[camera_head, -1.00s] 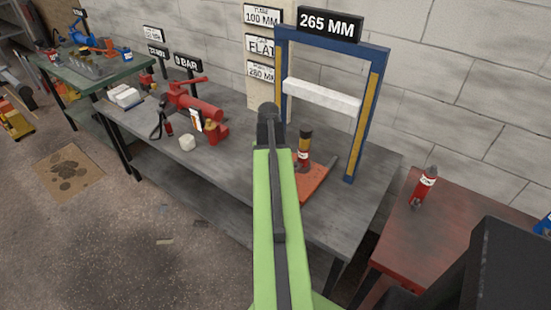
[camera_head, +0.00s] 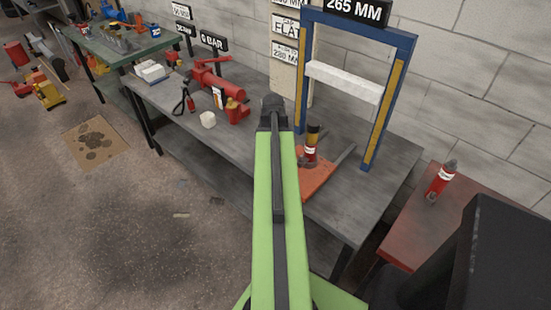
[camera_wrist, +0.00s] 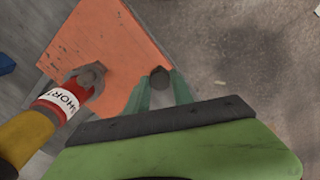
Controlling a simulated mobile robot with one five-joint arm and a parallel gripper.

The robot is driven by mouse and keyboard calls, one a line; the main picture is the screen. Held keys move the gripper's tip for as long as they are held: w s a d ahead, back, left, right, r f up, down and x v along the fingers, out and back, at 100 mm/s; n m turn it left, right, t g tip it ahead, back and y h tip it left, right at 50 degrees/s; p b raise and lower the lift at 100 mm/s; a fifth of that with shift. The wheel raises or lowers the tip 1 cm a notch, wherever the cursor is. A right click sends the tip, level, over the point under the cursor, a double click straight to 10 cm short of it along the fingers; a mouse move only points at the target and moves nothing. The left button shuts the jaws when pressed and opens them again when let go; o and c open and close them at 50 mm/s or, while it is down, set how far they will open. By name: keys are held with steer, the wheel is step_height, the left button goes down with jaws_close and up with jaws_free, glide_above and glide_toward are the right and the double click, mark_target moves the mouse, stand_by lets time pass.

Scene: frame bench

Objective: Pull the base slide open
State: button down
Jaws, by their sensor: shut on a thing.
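The base slide is an orange plate (camera_head: 318,184) under the blue press frame (camera_head: 391,95), at the front edge of the grey bench. In the wrist view the orange plate (camera_wrist: 105,40) reaches past the bench edge over the floor. A dark round knob (camera_wrist: 160,76) is at its edge. My gripper (camera_wrist: 161,88) is shut on this knob, one teal finger at each side. A red and yellow bottle jack (camera_head: 311,145) stands on the plate and also shows in the wrist view (camera_wrist: 45,118). In the head view my green arm hides the gripper and knob.
A white bar (camera_head: 344,82) spans the frame. A red pump (camera_head: 220,85) and a pale block (camera_head: 208,120) are left on the bench. The floor (camera_head: 140,235) in front is open.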

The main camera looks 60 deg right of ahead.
steer(key=c, duration=1.1)
jaws_free()
steer(key=shift+d, duration=0.1)
steer(key=shift+r, duration=0.15)
step_height(320, 180, up, 17)
steer(key=p, duration=1.7)
